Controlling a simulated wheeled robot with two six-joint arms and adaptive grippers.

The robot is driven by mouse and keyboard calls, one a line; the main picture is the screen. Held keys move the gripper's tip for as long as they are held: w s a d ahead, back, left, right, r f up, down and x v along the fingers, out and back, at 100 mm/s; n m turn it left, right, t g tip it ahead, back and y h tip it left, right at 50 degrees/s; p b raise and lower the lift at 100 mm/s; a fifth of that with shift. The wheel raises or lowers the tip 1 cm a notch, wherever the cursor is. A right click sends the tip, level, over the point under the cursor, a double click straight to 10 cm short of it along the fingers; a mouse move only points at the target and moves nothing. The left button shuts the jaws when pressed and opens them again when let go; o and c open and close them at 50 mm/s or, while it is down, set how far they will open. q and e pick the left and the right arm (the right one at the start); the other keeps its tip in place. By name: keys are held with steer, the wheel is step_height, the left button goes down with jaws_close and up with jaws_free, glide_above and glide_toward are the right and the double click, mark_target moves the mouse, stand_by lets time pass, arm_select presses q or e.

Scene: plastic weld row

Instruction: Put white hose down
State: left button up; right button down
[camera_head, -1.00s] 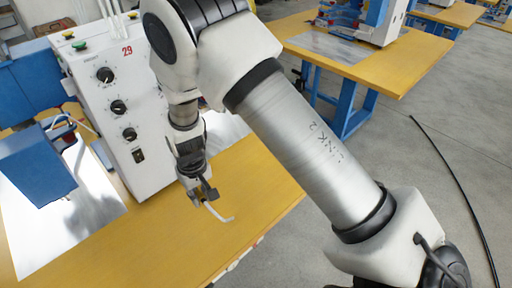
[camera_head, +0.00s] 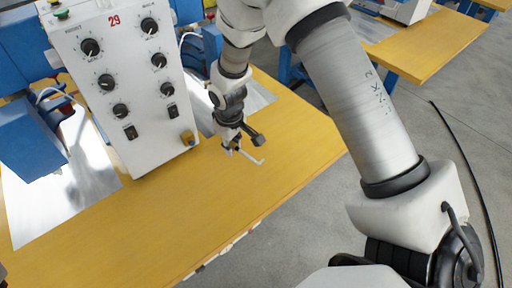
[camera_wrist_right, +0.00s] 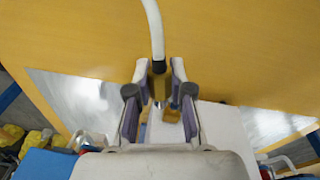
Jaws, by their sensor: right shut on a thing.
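The white hose (camera_head: 255,160) is a short, thin, bent tube over the yellow table (camera_head: 190,225). My right gripper (camera_head: 238,147) is shut on it, just right of the white control box. In the right wrist view the hose (camera_wrist_right: 154,30) curves up the picture from a dark and brass-coloured end fitting, which sits between the fingers of my right gripper (camera_wrist_right: 160,72). I cannot tell whether the hose touches the table. My left gripper is not in view.
The white control box (camera_head: 120,80) marked 29, with black knobs, stands left of my right gripper. Blue machine parts (camera_head: 30,135) stand over a shiny metal plate (camera_head: 90,180) at the left. The front of the table is clear. A black cable (camera_head: 470,180) lies on the floor.

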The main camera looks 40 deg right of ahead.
steer(key=w+d+f+n+t+y+b, duration=0.2)
steer(key=d+n+t+y+b, duration=0.15)
steer(key=d+n, duration=0.55)
steer(key=shift+n+h, duration=0.25)
steer(key=shift+n, duration=0.15)
steer(key=f+b, duration=0.3)
steer(key=a+f+b, duration=0.1)
steer(key=f+b, duration=0.5)
steer(key=shift+s+a+f, duration=0.1)
steer(key=shift+a+f, duration=0.05)
steer(key=shift+f, duration=0.1)
steer(key=shift+r, duration=0.1)
steer(key=c, duration=1.2)
jaws_free()
